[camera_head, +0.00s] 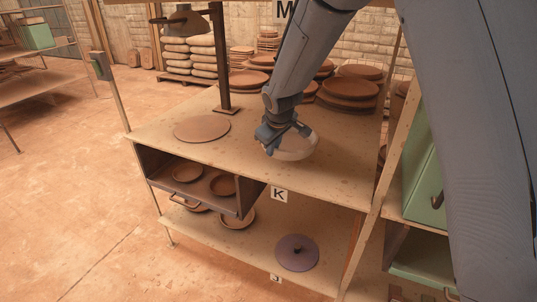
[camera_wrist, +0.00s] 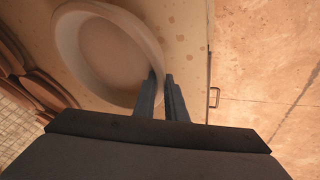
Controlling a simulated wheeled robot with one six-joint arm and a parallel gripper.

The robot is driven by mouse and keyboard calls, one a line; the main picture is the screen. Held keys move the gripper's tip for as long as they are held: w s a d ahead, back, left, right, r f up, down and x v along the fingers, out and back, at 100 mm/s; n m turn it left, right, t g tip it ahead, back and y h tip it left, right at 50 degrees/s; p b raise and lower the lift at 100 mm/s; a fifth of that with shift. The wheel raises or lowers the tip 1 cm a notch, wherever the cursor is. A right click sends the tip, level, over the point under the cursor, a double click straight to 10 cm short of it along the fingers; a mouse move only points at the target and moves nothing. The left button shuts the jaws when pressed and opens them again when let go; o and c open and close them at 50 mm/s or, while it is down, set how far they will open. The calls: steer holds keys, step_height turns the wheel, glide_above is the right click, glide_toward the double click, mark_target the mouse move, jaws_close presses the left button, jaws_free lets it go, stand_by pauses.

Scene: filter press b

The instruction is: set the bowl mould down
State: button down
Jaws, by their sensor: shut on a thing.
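The bowl mould is a pale, round, hollow dish (camera_head: 296,147) at the middle of the upper tabletop (camera_head: 217,152). In the wrist view the bowl mould (camera_wrist: 108,47) shows its hollow inside and thick rim. My gripper (camera_head: 284,133) is shut on its rim; in the wrist view the two dark fingers (camera_wrist: 163,92) pinch the near rim. The mould is over the tabletop, right of the flat round board. I cannot tell whether its underside touches the top.
A flat round board (camera_head: 202,128) and a dark post (camera_head: 221,60) stand to the left. Stacks of brown plates (camera_head: 350,88) fill the back right. An open drawer (camera_head: 205,187) with brown dishes juts out below. The front strip of tabletop is clear.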

steer(key=shift+f, duration=2.3)
steer(key=c, duration=1.8)
jaws_free()
steer(key=shift+f, duration=0.15)
steer(key=b+v, duration=0.2)
steer(key=v, duration=1)
steer(key=s+d+f+m+g, duration=0.2)
steer(key=s+d+m, duration=0.3)
steer(key=s+d, duration=0.6)
steer(key=s+d+f+m+g+h, duration=0.1)
steer(key=s+d+m, duration=0.4)
steer(key=s+d, duration=0.6)
step_height(320, 180, down, 3)
steer(key=s+g, duration=0.1)
steer(key=s, duration=0.1)
steer(key=shift+s+d+r, duration=0.25)
steer(key=shift+s, duration=0.1)
